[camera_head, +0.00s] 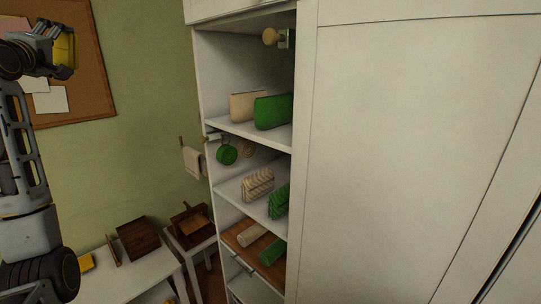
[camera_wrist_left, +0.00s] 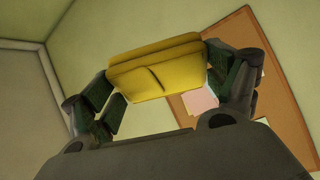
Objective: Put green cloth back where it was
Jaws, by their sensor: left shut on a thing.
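My left gripper (camera_head: 60,56) is raised at the upper left in front of the cork board. It is shut on a yellow pouch-like thing (camera_wrist_left: 157,70), which fills the space between the fingers in the left wrist view. No plain green cloth can be made out. Green things in the cabinet are a smooth green bag (camera_head: 273,111) on the upper shelf, a round green bag (camera_head: 227,154) hanging at the side, a patterned green bag (camera_head: 279,202) on the middle shelf and a green roll (camera_head: 272,252) on the wooden shelf. My right gripper is out of view.
The open white cabinet (camera_head: 204,85) also holds beige bags. A beige towel (camera_head: 193,162) hangs on the wall beside it. A white table (camera_head: 153,272) with a brown box (camera_head: 138,239) stands lower left. A closed white door (camera_head: 405,140) fills the right.

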